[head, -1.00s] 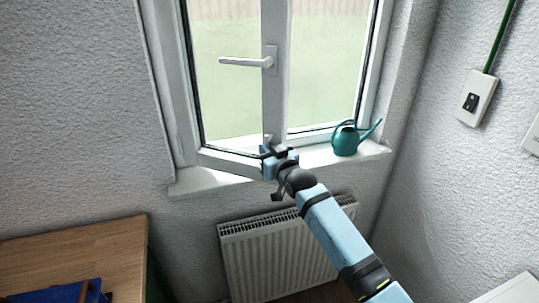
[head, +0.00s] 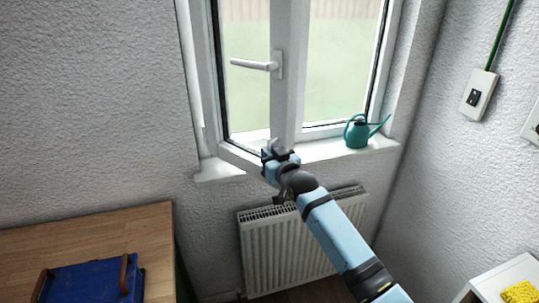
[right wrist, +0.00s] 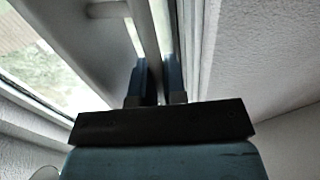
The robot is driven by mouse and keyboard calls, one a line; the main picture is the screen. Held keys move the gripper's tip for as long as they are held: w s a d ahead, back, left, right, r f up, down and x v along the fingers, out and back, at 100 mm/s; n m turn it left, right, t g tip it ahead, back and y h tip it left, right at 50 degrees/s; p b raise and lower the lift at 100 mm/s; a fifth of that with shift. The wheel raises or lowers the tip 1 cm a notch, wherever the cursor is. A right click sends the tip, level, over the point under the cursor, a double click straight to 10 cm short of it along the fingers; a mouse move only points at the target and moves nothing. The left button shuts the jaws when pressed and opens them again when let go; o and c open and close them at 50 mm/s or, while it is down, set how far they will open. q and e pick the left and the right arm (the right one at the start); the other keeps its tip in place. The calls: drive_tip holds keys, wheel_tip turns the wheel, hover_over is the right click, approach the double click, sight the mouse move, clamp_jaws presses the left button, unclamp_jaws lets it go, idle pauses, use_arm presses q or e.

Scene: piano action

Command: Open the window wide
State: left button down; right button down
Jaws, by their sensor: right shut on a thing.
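The white-framed window (head: 286,75) has its left sash swung inward, its bottom rail (head: 243,158) standing out over the sill. The white handle (head: 254,65) points left, level, on the sash's right stile. My right gripper (head: 275,153) is at the bottom right corner of the sash. In the right wrist view its two blue fingers (right wrist: 154,80) stand either side of a pale frame edge (right wrist: 146,45), shut on it. The exact contact is dark and partly hidden. My left gripper is out of view.
A teal watering can (head: 357,132) stands on the right part of the white sill (head: 325,152). A radiator (head: 300,245) is below. A wooden table (head: 95,235) with a blue tray (head: 92,280) is at lower left. The wall (head: 110,100) left of the window is clear.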

drive_tip(key=shift+r, duration=0.1)
drive_tip(key=c, duration=1.3)
unclamp_jaws()
drive_tip(key=shift+a, duration=0.1)
drive_tip(key=shift+o, duration=0.5)
drive_tip(key=b+v, duration=0.2)
drive_tip(key=v, duration=1.1)
drive_tip(key=shift+s, duration=0.3)
drive_tip(key=s+d+f+m+g+h+p, duration=0.1)
drive_tip(key=s+d+f+h, duration=0.1)
drive_tip(key=s+d+f, duration=0.4)
drive_tip(key=s+d+f+m+g+h+p, duration=0.1)
drive_tip(key=s+d+f, duration=0.2)
drive_tip(key=s+f, duration=0.6)
drive_tip(key=s+d+f+m+h, duration=0.15)
drive_tip(key=s+d+f, duration=0.3)
drive_tip(key=f, duration=0.45)
drive_tip(key=s+d+f+g+h, duration=0.1)
drive_tip(key=s+d+f, duration=0.1)
drive_tip(key=s, duration=0.4)
drive_tip(key=s+d+f+g+h+p, duration=0.1)
drive_tip(key=s+d+f, duration=0.1)
drive_tip(key=s, duration=0.5)
drive_tip(key=shift+s+d+f, duration=0.2)
drive_tip(key=shift+d+f, duration=0.2)
drive_tip(key=shift+f, duration=0.35)
